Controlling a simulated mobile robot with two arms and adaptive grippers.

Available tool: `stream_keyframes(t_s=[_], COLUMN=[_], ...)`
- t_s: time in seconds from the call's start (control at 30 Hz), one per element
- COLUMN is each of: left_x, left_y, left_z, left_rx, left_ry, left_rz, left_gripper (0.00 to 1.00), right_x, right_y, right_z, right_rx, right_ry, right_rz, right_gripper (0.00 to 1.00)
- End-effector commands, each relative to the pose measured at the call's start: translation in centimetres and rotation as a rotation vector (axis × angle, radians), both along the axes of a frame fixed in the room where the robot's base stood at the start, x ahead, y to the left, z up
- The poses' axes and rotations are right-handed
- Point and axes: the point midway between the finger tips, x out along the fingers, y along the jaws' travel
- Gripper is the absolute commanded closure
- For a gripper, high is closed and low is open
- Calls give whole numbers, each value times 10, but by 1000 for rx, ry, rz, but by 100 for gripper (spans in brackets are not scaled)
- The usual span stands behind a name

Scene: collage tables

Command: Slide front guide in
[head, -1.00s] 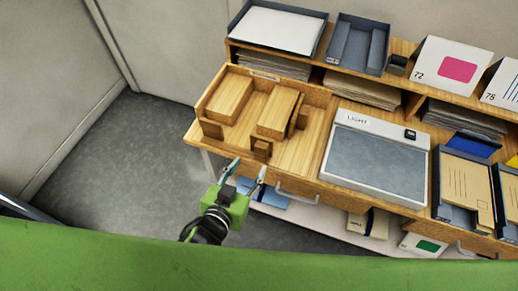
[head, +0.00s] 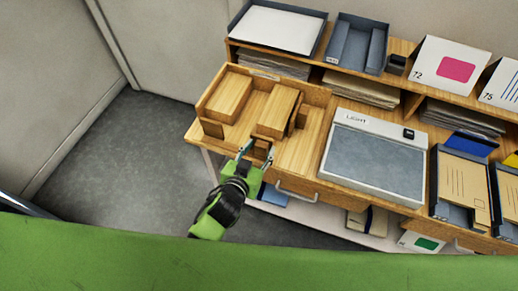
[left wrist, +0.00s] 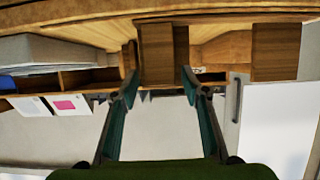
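A wooden jig (head: 291,87) sits at the left end of the table, with two large wooden blocks, a left one (head: 228,98) and a right one (head: 276,113). A small wooden piece, which looks like the front guide (head: 262,145), stands at the near end of the right block, partly hidden by my fingers. My left gripper (head: 258,153) is open at the table's front edge, its fingertips on either side of this piece. In the left wrist view a brown wooden block (left wrist: 161,52) shows between and beyond the open fingers; contact cannot be told. My right gripper is out of view.
A light box (head: 375,160) lies right of the jig. A drawer handle (head: 297,192) sticks out below the table edge, right of my gripper. A raised shelf behind holds trays (head: 357,45) and cards (head: 453,65). Open floor (head: 130,170) lies to the left.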

Motion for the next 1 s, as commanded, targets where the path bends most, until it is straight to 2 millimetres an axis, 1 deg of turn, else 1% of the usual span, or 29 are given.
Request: stream_keyframes(t_s=[0.03,0.13,0.27,0.33,0.5,0.6,0.7,0.93,0.97,1.0], left_x=[0,0,1,6,33,44,48,48,48,48], left_y=[0,0,0,-2,-9,-12,-13,-13,-13,-13], left_z=[0,0,0,0,0,0,0,1,1,1], left_rx=[0,0,0,0,0,0,0,0,0,0], left_ry=[0,0,0,-2,-3,-2,-1,-2,-2,-3], left_rz=[0,0,0,1,2,1,1,1,1,1], left_gripper=[74,100,100,100,100,100,100,100,70,60], right_x=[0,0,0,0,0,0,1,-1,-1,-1], right_y=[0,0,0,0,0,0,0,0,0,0], right_z=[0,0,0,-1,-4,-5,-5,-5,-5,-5], right_rx=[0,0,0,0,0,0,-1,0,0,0], right_ry=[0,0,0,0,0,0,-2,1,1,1], right_rz=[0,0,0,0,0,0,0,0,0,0], right_gripper=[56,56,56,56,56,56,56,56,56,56])
